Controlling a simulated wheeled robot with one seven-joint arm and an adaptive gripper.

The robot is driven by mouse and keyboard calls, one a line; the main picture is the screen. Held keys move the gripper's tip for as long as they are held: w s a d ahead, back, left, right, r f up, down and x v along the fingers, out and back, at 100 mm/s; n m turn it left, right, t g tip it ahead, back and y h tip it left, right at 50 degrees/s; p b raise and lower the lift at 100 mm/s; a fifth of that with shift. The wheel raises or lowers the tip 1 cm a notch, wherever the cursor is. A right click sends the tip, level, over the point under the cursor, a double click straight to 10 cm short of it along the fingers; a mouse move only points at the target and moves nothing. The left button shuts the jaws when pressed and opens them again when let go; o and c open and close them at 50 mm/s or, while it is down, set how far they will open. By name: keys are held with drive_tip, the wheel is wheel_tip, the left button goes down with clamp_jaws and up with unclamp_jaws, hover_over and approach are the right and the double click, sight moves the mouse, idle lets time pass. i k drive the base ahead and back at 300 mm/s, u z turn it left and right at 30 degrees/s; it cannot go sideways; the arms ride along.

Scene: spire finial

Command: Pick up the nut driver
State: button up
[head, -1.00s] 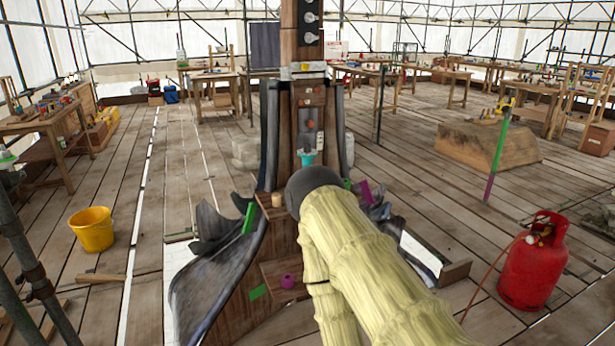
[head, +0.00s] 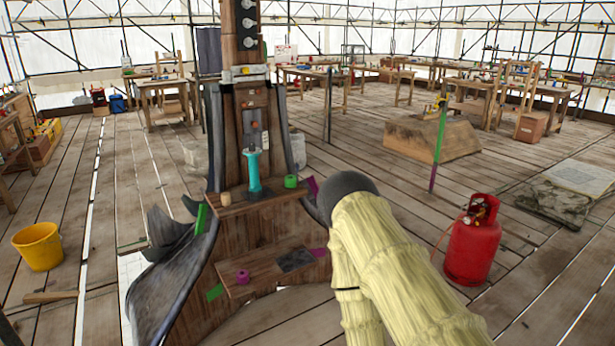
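A tool with a teal handle (head: 253,172), which looks like the nut driver, stands upright on the upper wooden ledge (head: 230,207) of the spire. Its grey shaft points up against the spire's wooden face. A green roll (head: 291,181) sits close to its right and a small tan cylinder (head: 225,198) to its left. My arm, in a pale yellow sleeve with a dark rounded joint, reaches in from the lower right. The joint is right of the ledge, apart from the tool in the picture. My gripper does not show.
A lower ledge (head: 268,275) holds a magenta piece (head: 242,276) and a dark flat patch. A red gas cylinder (head: 473,245) stands at right, a yellow bucket (head: 38,246) at left. Workbenches line the back. Plank floor is open between spire and wooden block (head: 432,138).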

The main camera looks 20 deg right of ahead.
sight(255, 190)
drive_tip(key=u, duration=1.6)
drive_tip(key=k, duration=0.1)
drive_tip(key=z, duration=2.4)
drive_tip(key=i, duration=0.8)
drive_tip(key=u, duration=1)
drive_tip(key=i, duration=0.65)
drive_tip(key=u, duration=0.7)
